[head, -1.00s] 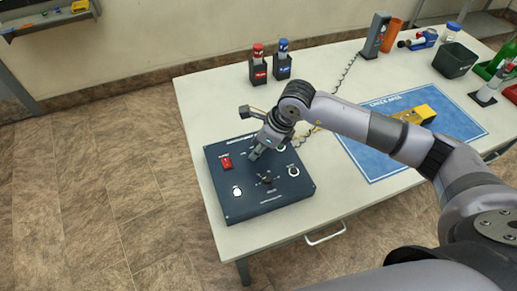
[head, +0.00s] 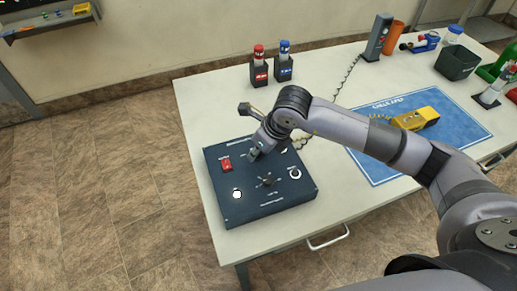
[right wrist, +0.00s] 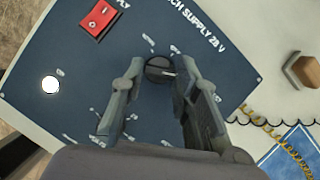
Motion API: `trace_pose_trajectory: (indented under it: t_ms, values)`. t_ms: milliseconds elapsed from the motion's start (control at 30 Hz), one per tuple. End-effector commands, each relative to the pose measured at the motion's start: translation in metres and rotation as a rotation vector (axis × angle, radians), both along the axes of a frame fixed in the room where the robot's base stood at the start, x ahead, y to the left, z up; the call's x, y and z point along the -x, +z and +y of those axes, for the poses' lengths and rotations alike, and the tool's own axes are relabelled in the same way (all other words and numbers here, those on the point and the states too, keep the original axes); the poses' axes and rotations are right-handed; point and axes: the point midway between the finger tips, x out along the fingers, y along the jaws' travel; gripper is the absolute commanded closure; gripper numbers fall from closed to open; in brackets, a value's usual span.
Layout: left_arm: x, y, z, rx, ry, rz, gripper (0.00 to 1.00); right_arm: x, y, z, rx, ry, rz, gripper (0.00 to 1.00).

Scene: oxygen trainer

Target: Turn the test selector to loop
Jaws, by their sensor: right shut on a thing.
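The dark blue bench supply box (head: 240,208) sits on the table's near left part. My right gripper (head: 254,153) points down at the far part of its panel. In the right wrist view the fingers (right wrist: 162,72) are shut on a round black knob (right wrist: 158,68) with a pale pointer line facing right. I take this for the test selector; its position labels are too small to read. Another black control (head: 267,181) is at the panel's near middle. A red switch (head: 226,163) and a lit white lamp (head: 237,194) are at its left. My left gripper is out of view.
A blue mat (head: 465,135) with a yellow device (head: 415,119) lies to the right. A red-topped bottle (head: 260,65) and a blue-topped one (head: 284,62) stand at the back. A dark bin (head: 457,62) is at the far right. A coiled cord crosses the table.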

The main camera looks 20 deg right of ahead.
Motion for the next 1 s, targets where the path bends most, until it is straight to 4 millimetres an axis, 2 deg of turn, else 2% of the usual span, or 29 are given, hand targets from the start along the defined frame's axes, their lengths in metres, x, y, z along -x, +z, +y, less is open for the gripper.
trace_pose_trajectory:
  t_ms: [67,100,367,767,867,1000]
  values:
    - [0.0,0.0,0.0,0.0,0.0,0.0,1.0,-0.001,0.001,0.0,0.0,-0.001,-0.001,1.0]
    - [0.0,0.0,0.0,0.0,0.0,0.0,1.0,-0.001,0.001,0.0,0.0,-0.001,-0.001,0.71]
    - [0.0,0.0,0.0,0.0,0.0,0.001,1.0,0.0,0.0,0.0,0.001,0.0,0.0,0.53]
    - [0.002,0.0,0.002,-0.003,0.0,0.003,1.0,0.001,0.005,-0.002,0.0,0.0,-0.001,0.52]
    - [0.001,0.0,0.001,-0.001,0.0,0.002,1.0,0.005,0.017,-0.004,-0.002,0.0,-0.003,0.52]
    - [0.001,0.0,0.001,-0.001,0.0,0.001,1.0,0.014,0.044,-0.01,0.001,0.001,-0.005,0.52]
